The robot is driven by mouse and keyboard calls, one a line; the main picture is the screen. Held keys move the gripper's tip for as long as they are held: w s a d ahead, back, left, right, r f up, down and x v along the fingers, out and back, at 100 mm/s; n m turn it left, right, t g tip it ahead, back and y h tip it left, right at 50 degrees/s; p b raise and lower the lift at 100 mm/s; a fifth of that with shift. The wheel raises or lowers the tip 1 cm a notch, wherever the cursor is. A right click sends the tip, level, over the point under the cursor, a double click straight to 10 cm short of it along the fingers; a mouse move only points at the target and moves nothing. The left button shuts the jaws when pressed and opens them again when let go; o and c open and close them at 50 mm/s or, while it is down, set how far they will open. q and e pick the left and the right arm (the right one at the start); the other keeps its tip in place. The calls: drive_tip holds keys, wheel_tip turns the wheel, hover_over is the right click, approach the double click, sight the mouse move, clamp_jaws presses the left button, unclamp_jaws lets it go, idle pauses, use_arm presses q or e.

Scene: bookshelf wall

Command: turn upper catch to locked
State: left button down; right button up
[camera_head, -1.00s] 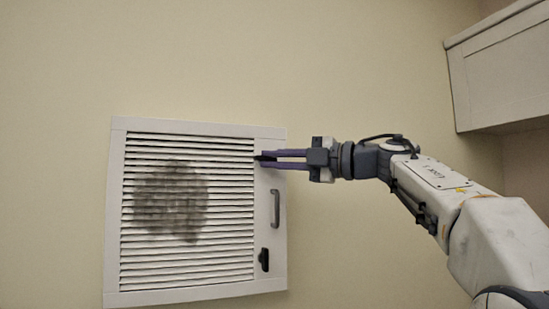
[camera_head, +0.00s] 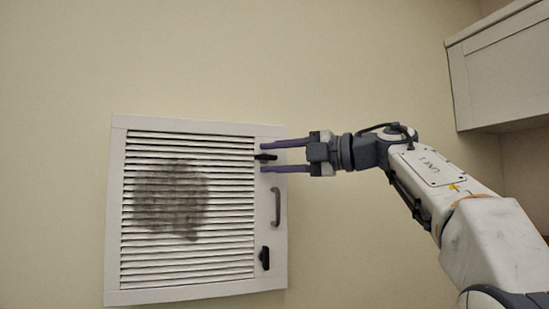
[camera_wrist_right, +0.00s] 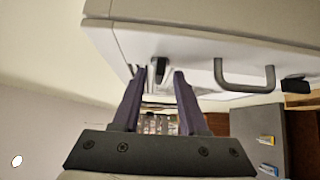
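The upper catch (camera_head: 267,157) is a small black bar on the right frame of the white louvred panel (camera_head: 115,220). It lies about horizontal, and in the right wrist view the catch (camera_wrist_right: 161,68) shows end-on between the fingers. My right gripper (camera_head: 266,156) is open, one purple finger above the catch and one below, with gaps between them and it. The right gripper also shows in the wrist view (camera_wrist_right: 155,85). My left gripper is not in view.
A grey handle (camera_head: 276,208) is below the upper catch. The lower catch (camera_head: 264,258) stands about upright under it. The panel has a dark smudge (camera_head: 170,200) on its slats. A white cabinet (camera_head: 500,70) hangs at the upper right. Bare wall surrounds the panel.

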drive_tip(key=shift+d, duration=0.1)
drive_tip(key=b+v, duration=0.2)
drive_tip(key=v, duration=0.8)
drive_tip(key=shift+d, duration=0.2)
